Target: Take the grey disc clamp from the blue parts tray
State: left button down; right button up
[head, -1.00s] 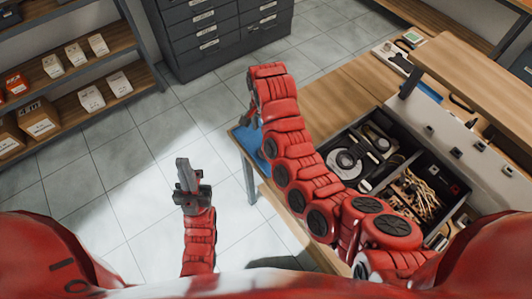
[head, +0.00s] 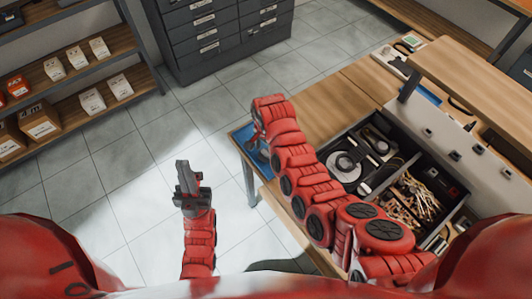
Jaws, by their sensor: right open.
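The blue parts tray (head: 240,134) lies at the left end of the wooden bench, mostly covered by my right arm. I cannot make out the grey disc clamp; the arm hides most of the tray. My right gripper (head: 261,143) is over the tray, largely hidden behind its own red wrist, with only a small grey part showing. It is open. My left gripper (head: 186,177) points up over the floor, left of the bench, with its fingers together and nothing visible between them.
A dark divided box (head: 398,151) on the bench holds a round pale-and-dark part, black parts and tan bundled pieces. A raised wooden shelf (head: 475,82) stands at the right. Drawer cabinets (head: 215,40) and a shelf with boxes stand behind open tiled floor.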

jog(key=c, duration=1.3)
jog(key=shift+o, duration=0.2)
